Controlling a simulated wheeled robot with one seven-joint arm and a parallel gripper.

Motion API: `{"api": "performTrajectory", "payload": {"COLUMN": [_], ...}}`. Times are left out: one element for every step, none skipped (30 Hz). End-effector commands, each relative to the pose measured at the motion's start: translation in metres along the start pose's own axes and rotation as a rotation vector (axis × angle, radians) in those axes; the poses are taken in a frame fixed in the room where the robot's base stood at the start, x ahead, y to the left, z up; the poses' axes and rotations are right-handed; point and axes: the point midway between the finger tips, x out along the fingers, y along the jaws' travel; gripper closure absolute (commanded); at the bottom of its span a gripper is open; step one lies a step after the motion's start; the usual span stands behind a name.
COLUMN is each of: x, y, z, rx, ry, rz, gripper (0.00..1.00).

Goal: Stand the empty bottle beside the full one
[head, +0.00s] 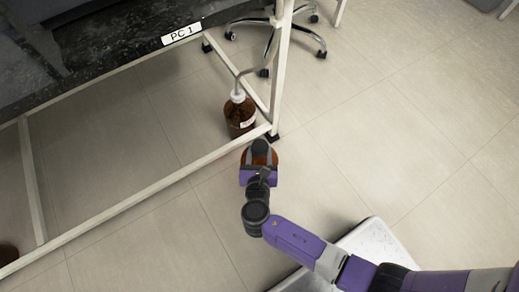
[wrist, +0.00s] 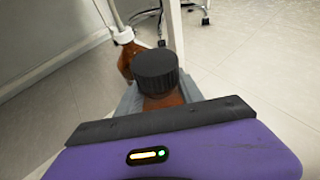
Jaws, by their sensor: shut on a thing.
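My gripper (head: 259,166) is shut on a brown bottle (head: 274,157) with a black cap. In the wrist view the black cap (wrist: 156,72) is in the middle, and the grey fingers show on both sides of the brown neck (wrist: 163,101). Most of this bottle is hidden by the gripper. A second brown bottle (head: 240,118), with a white cap, a tube and a label, stands upright on the floor just inside the bench frame. It also shows beyond the held bottle in the wrist view (wrist: 125,58). I cannot tell the fill of either bottle.
A white bench frame (head: 278,70) has a leg and a low rail between the two bottles. Its dark top (head: 95,45) carries a "PC 1" label. A chair base (head: 270,38) stands behind. Another brown object (head: 8,254) is at lower left. Floor to the right is clear.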

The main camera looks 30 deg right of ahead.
Motion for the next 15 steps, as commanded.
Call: {"api": "performTrajectory", "payload": {"x": [0.001, 0.001, 0.002, 0.003, 0.005, 0.007, 0.008, 0.01, 0.012, 0.014, 0.015, 0.016, 0.017, 0.017, 0.017], "y": [0.001, 0.001, 0.001, 0.001, 0.001, 0.001, 0.001, 0.001, 0.001, 0.001, 0.001, 0.001, 0.001, 0.001, 0.001], "z": [0.001, 0.0, -0.003, -0.005, -0.008, -0.013, -0.017, -0.022, -0.027, -0.03, -0.033, -0.036, -0.038, -0.038, -0.038], "rx": [0.001, 0.001, 0.001, 0.001, 0.0, 0.0, 0.001, 0.001, 0.001, 0.001, 0.0, 0.001, 0.001, 0.001, 0.002], "ry": [-0.005, -0.005, -0.005, -0.005, -0.004, -0.004, -0.004, -0.003, -0.003, -0.004, -0.004, -0.004, -0.004, -0.005, -0.005], "rz": [0.001, 0.001, 0.001, 0.001, 0.001, 0.001, 0.001, 0.001, 0.0, 0.0, 0.0, 0.0, 0.0, 0.001, 0.001], "gripper": [1.0, 1.0, 1.0, 1.0, 1.0, 1.0, 1.0, 1.0, 1.0, 1.0, 1.0, 1.0, 1.0, 1.0, 1.0]}}
